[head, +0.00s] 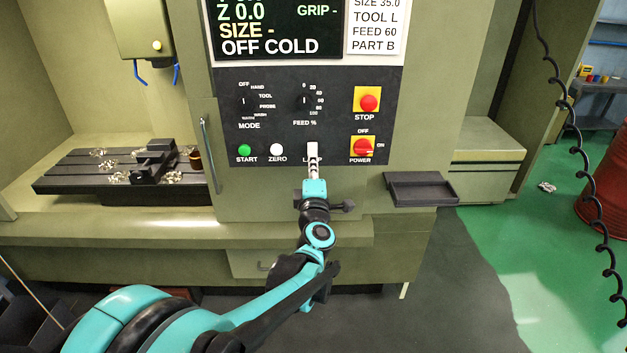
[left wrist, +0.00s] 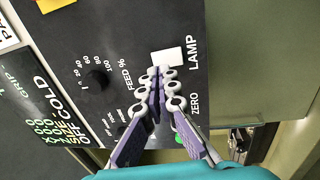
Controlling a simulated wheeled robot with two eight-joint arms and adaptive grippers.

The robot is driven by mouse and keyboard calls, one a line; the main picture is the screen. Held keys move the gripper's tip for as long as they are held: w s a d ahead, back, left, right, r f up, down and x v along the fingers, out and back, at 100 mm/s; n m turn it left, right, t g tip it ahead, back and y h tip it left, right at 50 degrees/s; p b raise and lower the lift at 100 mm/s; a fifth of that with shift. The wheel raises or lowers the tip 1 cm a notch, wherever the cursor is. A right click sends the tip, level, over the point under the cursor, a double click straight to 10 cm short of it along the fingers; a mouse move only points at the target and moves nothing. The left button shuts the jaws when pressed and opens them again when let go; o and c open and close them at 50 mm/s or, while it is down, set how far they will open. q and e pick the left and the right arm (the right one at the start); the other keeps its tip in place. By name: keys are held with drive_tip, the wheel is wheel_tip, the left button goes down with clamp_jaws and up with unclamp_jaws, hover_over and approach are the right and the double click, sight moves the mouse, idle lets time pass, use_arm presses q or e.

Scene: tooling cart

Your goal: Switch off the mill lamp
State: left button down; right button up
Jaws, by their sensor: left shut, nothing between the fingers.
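The white LAMP switch (head: 312,149) is on the black control panel (head: 335,90), right of the white ZERO button. Its label is partly hidden by my left gripper (head: 313,163). My left gripper is shut and empty, its fingertips at the lower part of the switch. In the left wrist view, the switch (left wrist: 166,57) shows as a pale block just beyond the closed fingertips (left wrist: 161,72), beside the word LAMP. Whether the tips touch it, I cannot tell. My right gripper is not in view.
Close by on the panel are the green START button (head: 244,150), the ZERO button (head: 278,150), the red POWER switch (head: 362,148) and the red STOP button (head: 368,102). A dark tray (head: 422,190) juts out at lower right. A vise (head: 155,160) stands on the mill table at left.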

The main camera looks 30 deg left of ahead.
sight(312, 146)
use_arm(q)
drive_tip(key=x, duration=0.4)
drive_tip(key=shift+w+a+r, duration=0.3)
idle(0.3)
drive_tip(key=shift+s+f, duration=0.1)
drive_tip(key=shift+s, duration=0.05)
